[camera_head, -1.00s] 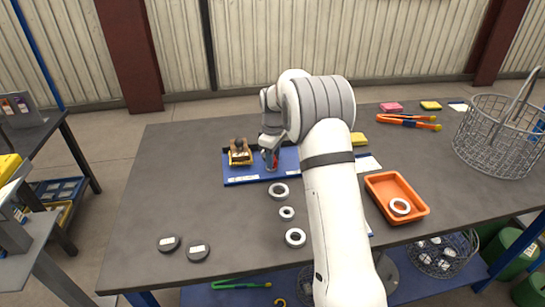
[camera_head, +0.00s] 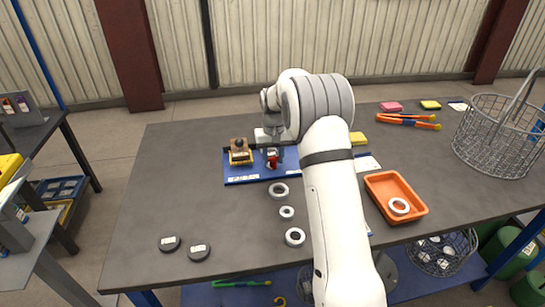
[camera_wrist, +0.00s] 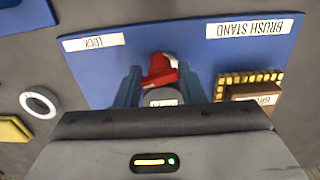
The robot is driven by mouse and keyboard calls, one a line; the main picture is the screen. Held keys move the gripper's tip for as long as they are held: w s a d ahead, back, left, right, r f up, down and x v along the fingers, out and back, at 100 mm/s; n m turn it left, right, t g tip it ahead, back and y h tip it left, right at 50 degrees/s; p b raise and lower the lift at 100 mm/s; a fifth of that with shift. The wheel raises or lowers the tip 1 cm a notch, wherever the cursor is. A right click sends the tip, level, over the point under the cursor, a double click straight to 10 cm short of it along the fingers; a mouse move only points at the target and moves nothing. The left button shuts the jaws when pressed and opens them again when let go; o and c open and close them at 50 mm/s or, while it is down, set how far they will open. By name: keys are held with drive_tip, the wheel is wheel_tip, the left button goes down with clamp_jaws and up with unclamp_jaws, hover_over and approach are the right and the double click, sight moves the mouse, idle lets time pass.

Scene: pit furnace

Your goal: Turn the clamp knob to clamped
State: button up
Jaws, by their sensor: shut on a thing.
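The clamp knob (camera_wrist: 160,72) is a small red lever-like knob on the blue board (camera_wrist: 95,82). In the head view the red knob (camera_head: 272,161) shows just under my gripper. My gripper (camera_wrist: 160,88) points down at it, with one blue-grey finger on each side, shut on it. A grey-white round part with a label (camera_wrist: 163,97) shows between the fingers, below the red part. My gripper's body hides the near side of the knob. The knob's marked positions cannot be read.
An orange tray (camera_head: 420,212) and a wire basket (camera_head: 497,140) stand right. The table's left side is mostly clear.

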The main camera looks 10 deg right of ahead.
sight(273, 157)
drive_tip(key=m, duration=0.4)
drive_tip(key=shift+m, duration=2.3)
drive_tip(key=o, duration=0.7)
drive_tip(key=shift+r, duration=3.95)
